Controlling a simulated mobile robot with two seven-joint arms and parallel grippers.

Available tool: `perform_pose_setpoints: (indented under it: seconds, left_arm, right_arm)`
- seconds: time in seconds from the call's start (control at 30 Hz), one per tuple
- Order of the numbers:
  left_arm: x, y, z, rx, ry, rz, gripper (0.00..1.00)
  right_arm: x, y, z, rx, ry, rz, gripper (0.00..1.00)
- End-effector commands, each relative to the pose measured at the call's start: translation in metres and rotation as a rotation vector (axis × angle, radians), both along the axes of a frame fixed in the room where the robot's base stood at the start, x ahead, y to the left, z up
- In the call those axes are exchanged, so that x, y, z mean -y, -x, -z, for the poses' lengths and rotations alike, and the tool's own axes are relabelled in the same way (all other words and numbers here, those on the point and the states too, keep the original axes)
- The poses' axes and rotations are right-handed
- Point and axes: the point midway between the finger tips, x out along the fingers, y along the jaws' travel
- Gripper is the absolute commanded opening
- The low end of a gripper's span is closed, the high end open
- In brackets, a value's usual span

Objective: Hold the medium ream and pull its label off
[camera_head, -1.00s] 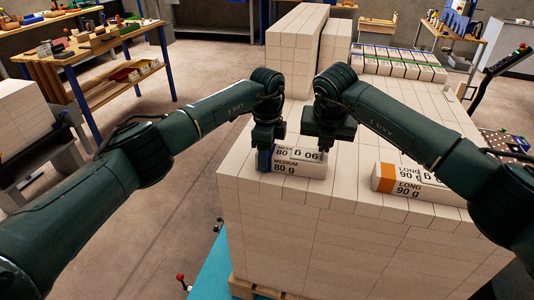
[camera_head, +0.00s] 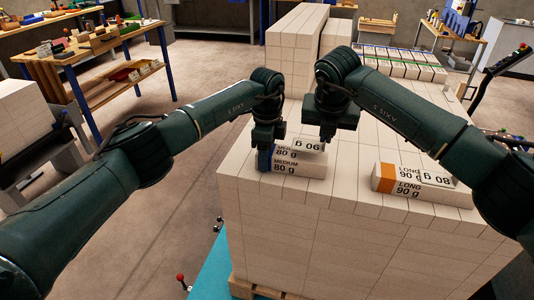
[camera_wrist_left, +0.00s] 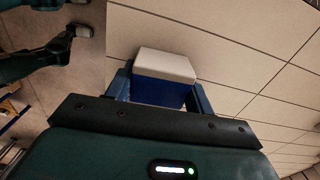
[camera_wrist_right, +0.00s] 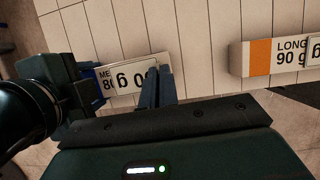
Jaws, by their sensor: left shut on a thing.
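The medium ream (camera_head: 286,168) lies on the near edge of the white stack. It is white with a blue end and reads "MEDIUM 80 g". My left gripper (camera_head: 265,150) is shut around its blue end; the left wrist view shows that end (camera_wrist_left: 162,88) between the fingers.
A long ream (camera_head: 412,184) with an orange end and a label on it lies to the right on the same stack. A taller white stack (camera_head: 297,45) stands behind. Several small reams (camera_head: 400,65) lie at the back right. The stack top between the two reams is clear.

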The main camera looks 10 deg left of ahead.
Motion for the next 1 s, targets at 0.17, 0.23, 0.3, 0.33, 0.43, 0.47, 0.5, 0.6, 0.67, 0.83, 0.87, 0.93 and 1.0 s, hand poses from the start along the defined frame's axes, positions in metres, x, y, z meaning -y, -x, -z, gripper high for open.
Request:
perform_pose_setpoints:
  seconds: [0.17, 0.23, 0.3, 0.33, 0.43, 0.47, 0.5, 0.6, 0.67, 0.83, 0.87, 0.93, 1.0]
  left_arm:
    - [0.0, 0.0, -0.001, 0.001, 0.001, 0.0, 0.25]
    - [0.0, 0.0, -0.001, 0.001, 0.001, 0.0, 0.25]
    - [0.0, 0.0, -0.001, 0.001, 0.001, 0.0, 0.25]
    - [0.0, 0.0, -0.001, 0.001, 0.001, 0.0, 0.25]
    - [0.0, 0.0, -0.001, 0.001, 0.001, 0.0, 0.25]
    - [0.0, 0.0, -0.001, 0.001, 0.001, 0.0, 0.25]
    - [0.0, 0.0, -0.001, 0.001, 0.001, 0.0, 0.25]
    - [0.0, 0.0, -0.001, 0.001, 0.001, 0.0, 0.25]
    - [0.0, 0.0, -0.001, 0.001, 0.001, 0.0, 0.25]
    - [0.0, 0.0, -0.001, 0.001, 0.001, 0.0, 0.25]
    - [0.0, 0.0, -0.001, 0.001, 0.001, 0.0, 0.25]
    - [0.0, 0.0, -0.001, 0.001, 0.001, 0.0, 0.25]
    - [0.0, 0.0, -0.001, 0.001, 0.001, 0.0, 0.25]
  right_arm:
    - [0.0, 0.0, -0.006, 0.0, 0.0, 0.0, 0.0]
    - [0.0, 0.0, -0.008, 0.001, -0.001, 0.0, 0.0]
    - [0.0, 0.0, -0.01, 0.001, -0.001, 0.0, 0.0]
    - [0.0, 0.0, -0.011, 0.001, -0.001, 0.0, 0.0]
    - [0.0, 0.0, -0.014, 0.001, -0.001, 0.0, 0.0]
    - [0.0, 0.0, -0.015, 0.001, -0.001, 0.0, 0.0]
    - [0.0, 0.0, -0.016, 0.0, -0.001, 0.0, 0.0]
    - [0.0, 0.0, -0.018, 0.0, -0.001, 0.0, 0.0]
    - [0.0, 0.0, -0.018, -0.001, -0.001, 0.0, 0.0]
    - [0.0, 0.0, -0.018, -0.001, -0.001, 0.0, 0.0]
    - [0.0, 0.0, -0.018, 0.0, -0.001, 0.0, 0.0]
    - [0.0, 0.0, -0.019, 0.0, 0.0, 0.0, 0.0]
    - [0.0, 0.0, -0.021, 0.0, 0.0, 0.0, 0.0]
